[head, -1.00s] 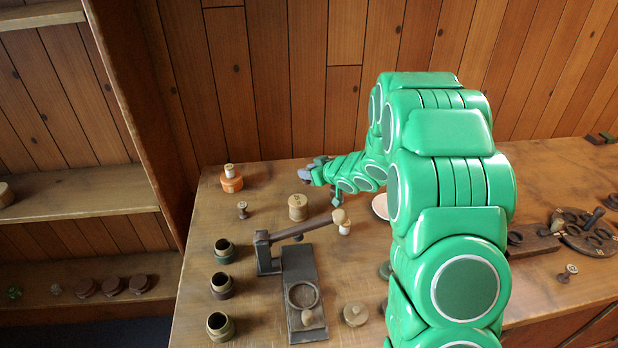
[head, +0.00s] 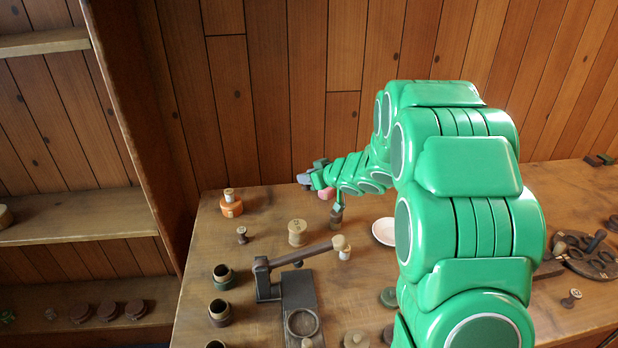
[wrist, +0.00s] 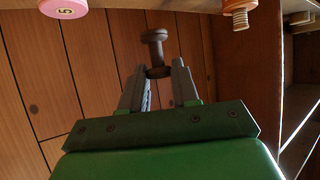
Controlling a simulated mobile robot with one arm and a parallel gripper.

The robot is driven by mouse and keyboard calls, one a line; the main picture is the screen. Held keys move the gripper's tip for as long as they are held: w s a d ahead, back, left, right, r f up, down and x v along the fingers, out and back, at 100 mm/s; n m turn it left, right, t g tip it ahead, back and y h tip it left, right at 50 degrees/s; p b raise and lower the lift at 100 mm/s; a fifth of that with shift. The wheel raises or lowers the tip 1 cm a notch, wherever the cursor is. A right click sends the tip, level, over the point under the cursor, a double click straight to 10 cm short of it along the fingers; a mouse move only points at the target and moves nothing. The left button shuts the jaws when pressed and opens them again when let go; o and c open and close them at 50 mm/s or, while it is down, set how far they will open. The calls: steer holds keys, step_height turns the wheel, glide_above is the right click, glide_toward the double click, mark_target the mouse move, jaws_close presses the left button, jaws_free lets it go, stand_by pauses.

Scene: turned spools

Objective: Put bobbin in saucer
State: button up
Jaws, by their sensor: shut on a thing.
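My gripper (wrist: 158,88) is shut on a dark brown bobbin (wrist: 155,50), held between the grey fingertips in the wrist view, with the plank wall behind it. In the head view my gripper (head: 305,178) is at the end of the green arm, over the far side of the table. The bobbin cannot be made out clearly there. The pale saucer (head: 383,231) lies on the table to the right of and nearer than my gripper, apart from it. My arm partly covers its right side.
An orange jar (head: 231,206) with a threaded top and a small spool (head: 242,235) stand at the left. A tan round container (head: 297,232), a lever press (head: 300,305) and dark open jars (head: 222,276) are nearer. A pink piece (wrist: 63,7) marked 5 shows in the wrist view.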

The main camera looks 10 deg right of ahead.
steer(key=d+f+m+g, duration=0.2)
steer(key=d+m, duration=0.1)
steer(key=m, duration=0.1)
steer(key=d+f+m+g, duration=0.2)
steer(key=d+m, duration=0.2)
steer(key=m, duration=0.1)
steer(key=s+d+f+m+g+h, duration=0.1)
steer(key=d+f+m, duration=0.1)
steer(key=d+m, duration=0.2)
steer(key=shift+d+m+g, duration=0.25)
steer(key=shift+m+g, duration=0.15)
steer(key=shift+m, duration=0.1)
steer(key=s+d+r+g+y, duration=0.2)
steer(key=s+d, duration=0.2)
steer(key=d, duration=0.4)
step_height(320, 180, up, 2)
steer(key=g+y, duration=0.2)
glide_above(392, 233)
steer(key=w+d, duration=0.1)
steer(key=d, duration=0.2)
steer(key=shift+w+a+f, duration=0.1)
steer(key=shift+a+f, duration=0.05)
steer(key=shift+f, duration=1.95)
steer(key=shift+w+a+f, duration=0.1)
steer(key=shift+f, duration=1.95)
